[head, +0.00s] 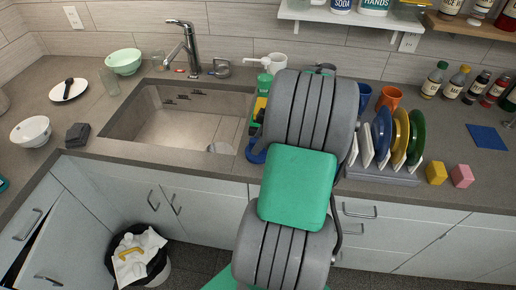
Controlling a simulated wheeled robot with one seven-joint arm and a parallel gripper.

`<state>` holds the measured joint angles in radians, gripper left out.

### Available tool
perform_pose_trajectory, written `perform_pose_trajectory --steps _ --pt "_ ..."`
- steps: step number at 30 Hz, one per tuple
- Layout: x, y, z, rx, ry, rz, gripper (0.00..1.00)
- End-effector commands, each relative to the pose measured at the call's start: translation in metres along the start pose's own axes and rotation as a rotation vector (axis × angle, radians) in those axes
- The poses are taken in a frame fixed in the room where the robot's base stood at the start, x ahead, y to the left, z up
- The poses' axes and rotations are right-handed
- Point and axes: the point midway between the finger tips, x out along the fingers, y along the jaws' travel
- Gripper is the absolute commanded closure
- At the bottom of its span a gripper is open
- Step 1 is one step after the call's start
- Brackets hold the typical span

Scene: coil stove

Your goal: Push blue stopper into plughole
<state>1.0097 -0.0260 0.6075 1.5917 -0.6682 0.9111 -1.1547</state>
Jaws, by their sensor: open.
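The sink (150,135) is a pale rectangular basin at the left of the counter. I cannot clearly make out its plughole; a pale rounded shape (221,148) shows at its front right. A blue item (257,156) sits at the sink's right edge, partly hidden by my arm. I cannot tell whether it is the stopper. A smaller blue spot shows by the tap base (211,72). My grey and green arm rises through the middle of the view. My gripper does not show clearly; the arm hides that area.
The tap (187,47) stands behind the sink. A dish rack (383,173) with plates is on the right. A mint bowl (124,61), a white bowl (31,131) and a plate (68,90) are left.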

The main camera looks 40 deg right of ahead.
Motion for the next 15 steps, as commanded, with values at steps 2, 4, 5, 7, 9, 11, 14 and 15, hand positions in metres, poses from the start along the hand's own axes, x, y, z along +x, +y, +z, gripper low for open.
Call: perform_pose_trajectory --steps 2,4,5,7,9,11,14,15 --pt "0.0059 -0.0002 -0.0005 -0.001 0.000 0.000 0.53" --pt "0.0075 0.0001 -0.0001 -0.001 -0.001 0.001 0.53" --pt "0.0074 0.0001 0.0000 -0.001 -0.001 0.001 0.53" --pt "0.0073 0.0002 0.0000 -0.001 -0.001 0.001 0.53" --pt "0.0072 0.0002 0.0000 0.000 -0.001 0.001 0.56" --pt "0.0071 0.0002 0.0000 0.000 -0.001 0.001 0.61" --pt "0.0070 0.0003 0.0000 0.000 -0.001 0.002 0.69" --pt "0.0070 0.0003 -0.0001 0.000 -0.001 0.002 0.72"
